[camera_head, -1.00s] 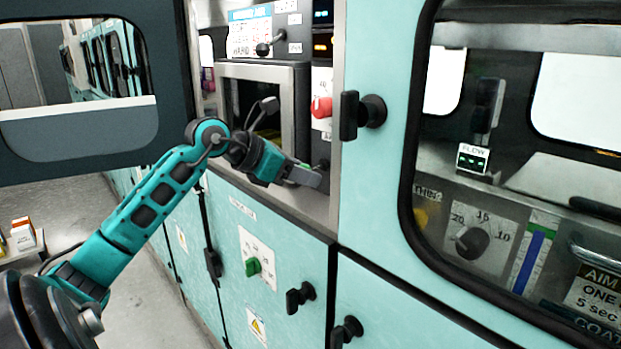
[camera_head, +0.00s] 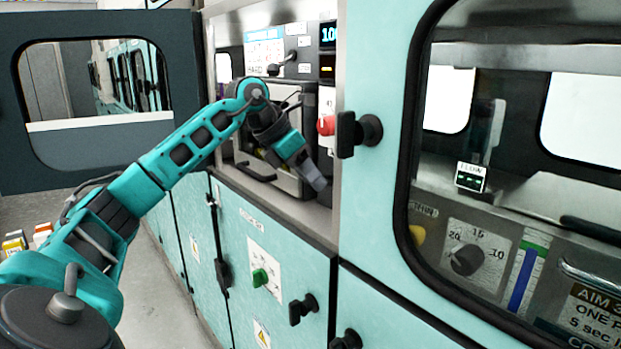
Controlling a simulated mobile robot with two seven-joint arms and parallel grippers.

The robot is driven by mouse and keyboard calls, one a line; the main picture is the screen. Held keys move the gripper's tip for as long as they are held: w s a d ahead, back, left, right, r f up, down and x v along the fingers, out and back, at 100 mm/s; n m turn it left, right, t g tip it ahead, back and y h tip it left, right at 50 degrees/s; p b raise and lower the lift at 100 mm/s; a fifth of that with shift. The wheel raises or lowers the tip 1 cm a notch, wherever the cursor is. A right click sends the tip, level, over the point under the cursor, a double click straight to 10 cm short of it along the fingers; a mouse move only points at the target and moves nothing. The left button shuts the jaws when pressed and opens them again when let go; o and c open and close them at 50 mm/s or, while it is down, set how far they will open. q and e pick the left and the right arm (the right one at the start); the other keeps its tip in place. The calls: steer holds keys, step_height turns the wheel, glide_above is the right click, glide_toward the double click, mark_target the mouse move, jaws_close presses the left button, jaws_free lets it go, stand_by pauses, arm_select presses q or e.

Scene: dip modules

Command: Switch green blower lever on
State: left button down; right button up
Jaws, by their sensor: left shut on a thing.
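A green lever (camera_head: 260,277) sits on a white marked plate on the teal lower cabinet door. Its lettering is too small to read, and its switch position is unclear. My left gripper (camera_head: 316,182) is above and to the right of this lever, apart from it, in front of the metal ledge below the small dark-windowed box. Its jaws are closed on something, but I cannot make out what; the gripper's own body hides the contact. My right gripper is out of view.
A red knob (camera_head: 326,125) is on the narrow panel above my gripper. Black handles (camera_head: 303,309) and (camera_head: 358,133) stick out from the teal doors. A grey dial (camera_head: 467,260) is behind the large window at right.

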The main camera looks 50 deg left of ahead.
arm_select(q)
steer(key=shift+w+r+g, duration=0.1)
steer(key=shift+r+g, duration=0.1)
steer(key=shift+g, duration=0.3)
stand_by(0.4)
steer(key=c, duration=0.8)
jaws_free()
steer(key=shift+v, duration=6.5)
